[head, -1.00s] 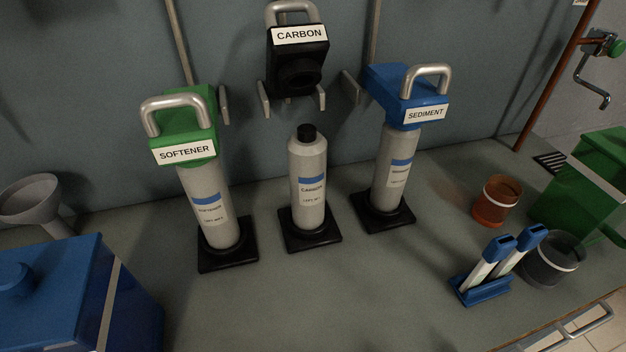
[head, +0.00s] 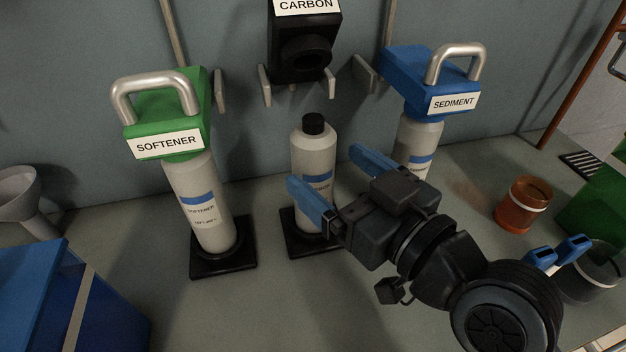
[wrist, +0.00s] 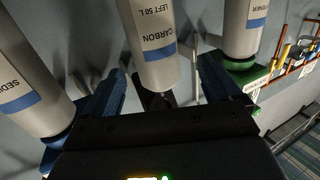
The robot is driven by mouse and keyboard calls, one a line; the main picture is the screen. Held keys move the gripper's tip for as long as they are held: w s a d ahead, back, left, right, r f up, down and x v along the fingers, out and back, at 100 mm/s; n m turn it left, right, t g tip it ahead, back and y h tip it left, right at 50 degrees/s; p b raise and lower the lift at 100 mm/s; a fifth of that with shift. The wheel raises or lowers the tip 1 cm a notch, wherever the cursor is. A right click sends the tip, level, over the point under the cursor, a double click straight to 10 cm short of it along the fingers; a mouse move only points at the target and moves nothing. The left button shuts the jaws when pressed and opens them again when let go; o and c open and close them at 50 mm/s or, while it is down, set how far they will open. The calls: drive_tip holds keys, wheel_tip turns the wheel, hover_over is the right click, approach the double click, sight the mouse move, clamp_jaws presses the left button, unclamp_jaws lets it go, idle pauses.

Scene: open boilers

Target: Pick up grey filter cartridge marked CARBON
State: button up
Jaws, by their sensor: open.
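The grey CARBON cartridge (head: 314,152) has a black cap and a blue band. It stands upright on its black square base (head: 300,244), below the black CARBON head (head: 290,45) on the wall. My gripper (head: 328,170) is open, its blue fingers reaching toward the cartridge from the front right. In the head view one finger overlaps the cartridge's lower body and the other is to its right. In the wrist view the cartridge (wrist: 150,40), with its CARBON label upside down, appears between the two open fingers (wrist: 162,68). I cannot tell whether they touch it.
The SOFTENER cartridge (head: 203,205) under its green head (head: 165,125) stands left. The SEDIMENT cartridge (head: 417,142) under its blue head (head: 430,82) stands close on the right. A blue box (head: 45,300), a funnel (head: 18,185) and an orange cup (head: 524,203) are farther out.

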drive_tip(key=p+x, duration=0.1)
drive_tip(key=x, duration=0.5)
drive_tip(key=shift+w+d+r+p, duration=0.15)
drive_tip(key=shift+w+r+p, duration=0.1)
drive_tip(key=shift+p, duration=0.1)
drive_tip(key=shift+w+a+f, duration=0.15)
drive_tip(key=shift+w+a, duration=0.15)
drive_tip(key=shift+w, duration=0.05)
drive_tip(key=shift+c, duration=0.5)
clamp_jaws()
